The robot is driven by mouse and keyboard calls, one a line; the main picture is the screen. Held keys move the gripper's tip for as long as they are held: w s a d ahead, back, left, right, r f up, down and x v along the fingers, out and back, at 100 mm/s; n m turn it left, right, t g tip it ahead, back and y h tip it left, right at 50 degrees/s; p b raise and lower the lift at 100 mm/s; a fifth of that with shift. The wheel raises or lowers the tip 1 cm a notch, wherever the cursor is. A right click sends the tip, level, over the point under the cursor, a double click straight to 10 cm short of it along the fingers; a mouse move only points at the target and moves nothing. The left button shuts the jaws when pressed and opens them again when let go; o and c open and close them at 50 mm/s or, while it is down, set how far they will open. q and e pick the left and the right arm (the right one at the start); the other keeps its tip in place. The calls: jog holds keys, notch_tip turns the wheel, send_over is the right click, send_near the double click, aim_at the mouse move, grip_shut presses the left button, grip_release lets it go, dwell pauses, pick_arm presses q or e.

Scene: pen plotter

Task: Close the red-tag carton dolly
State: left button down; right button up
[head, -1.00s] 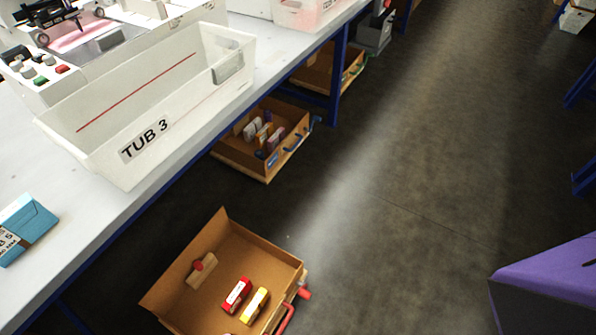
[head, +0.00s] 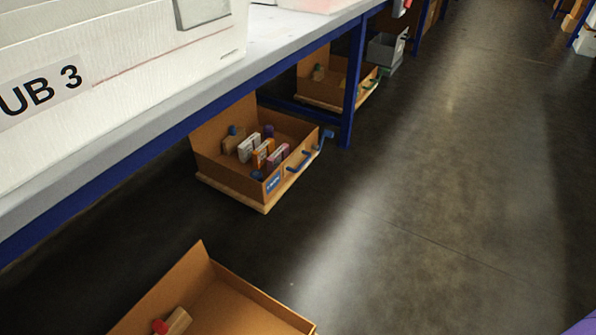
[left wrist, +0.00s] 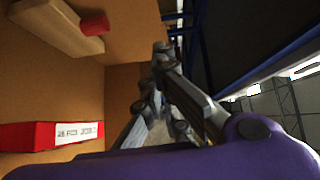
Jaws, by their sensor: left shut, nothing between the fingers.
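The near cardboard carton dolly (head: 235,310) shows at the bottom of the head view, cut off by the lower edge. Its far corner and a wooden block with a red knob (head: 174,322) are visible. Its red handle is out of frame. The left wrist view shows the carton's brown inside (left wrist: 45,95), with the wooden block (left wrist: 62,25) and a red box with a white label (left wrist: 50,136). My left gripper (left wrist: 158,65) is shut and empty, in front of the carton's inner wall in that view. Whether it touches the carton cannot be told. My right gripper is not in view.
A carton dolly with a blue handle (head: 225,180) stands farther back by a blue table leg (head: 354,80). A green-handled one (head: 330,92) and a grey bin (head: 385,51) stand beyond. A white tub (head: 120,75) sits on the table above. The floor aisle at right is clear.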

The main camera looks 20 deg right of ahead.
pick_arm(q)
jog(key=w+b, duration=0.5)
jog(key=w, duration=0.9)
jog(key=shift+w+f+m, duration=0.2)
jog(key=shift+f+m, duration=0.2)
